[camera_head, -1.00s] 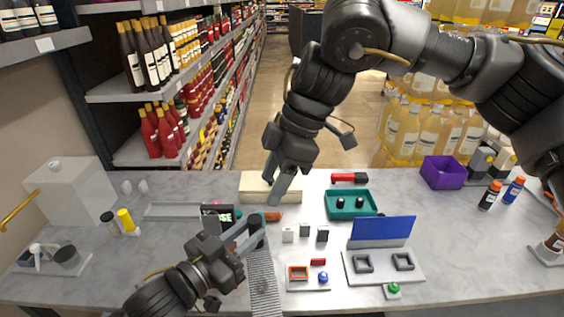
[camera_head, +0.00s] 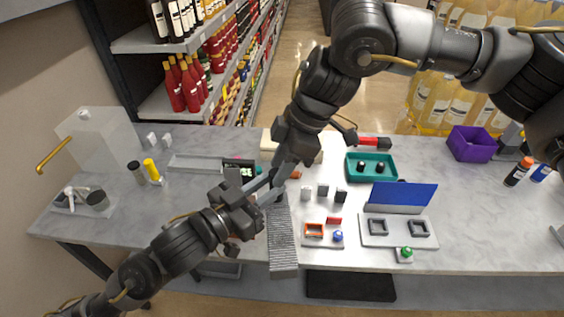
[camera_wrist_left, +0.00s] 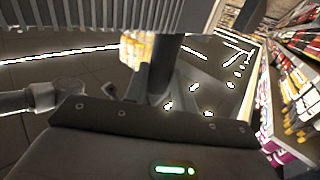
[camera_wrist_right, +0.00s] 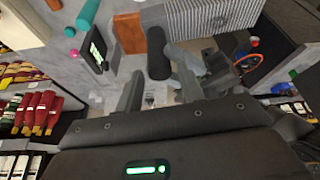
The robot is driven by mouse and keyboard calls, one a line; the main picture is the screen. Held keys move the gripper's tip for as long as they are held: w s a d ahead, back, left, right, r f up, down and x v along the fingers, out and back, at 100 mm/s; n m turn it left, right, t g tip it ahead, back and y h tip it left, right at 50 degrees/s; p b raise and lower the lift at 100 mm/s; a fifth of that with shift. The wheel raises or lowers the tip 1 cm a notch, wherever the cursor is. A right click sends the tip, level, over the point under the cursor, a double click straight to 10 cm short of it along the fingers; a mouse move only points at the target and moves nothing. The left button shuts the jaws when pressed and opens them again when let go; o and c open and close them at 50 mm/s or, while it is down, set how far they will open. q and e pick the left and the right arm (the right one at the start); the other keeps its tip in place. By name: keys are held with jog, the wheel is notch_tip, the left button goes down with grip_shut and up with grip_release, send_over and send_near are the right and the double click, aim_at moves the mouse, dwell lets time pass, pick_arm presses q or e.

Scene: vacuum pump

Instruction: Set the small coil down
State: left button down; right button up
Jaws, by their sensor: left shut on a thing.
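A short dark cylinder (camera_wrist_right: 158,55), which I take to be the small coil, is upright-looking in the right wrist view. It also shows in the left wrist view (camera_wrist_left: 163,65). My left gripper (camera_head: 264,188) is shut on it, near the far end of the grey ribbed slab (camera_head: 282,240). My right gripper (camera_head: 280,174) comes down from above, close to the left one. Its fingers (camera_wrist_right: 158,92) are apart, with the cylinder seen beyond the gap between them. In the head view the grippers mostly hide the cylinder, and I cannot tell whether the right fingers touch it.
A teal tray (camera_head: 385,176) with dark knobs, small blocks (camera_head: 323,190) and a blue-backed fixture (camera_head: 400,230) stand to the right. A dark display (camera_head: 238,170) and a flat grey tray (camera_head: 196,165) are left. Bare table lies at the left front (camera_head: 150,215).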

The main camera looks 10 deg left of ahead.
jog(key=c, duration=0.7)
pick_arm(q)
jog(key=c, duration=1.1)
grip_release()
pick_arm(e)
grip_shut()
pick_arm(q)
jog(key=shift+a, duration=0.15)
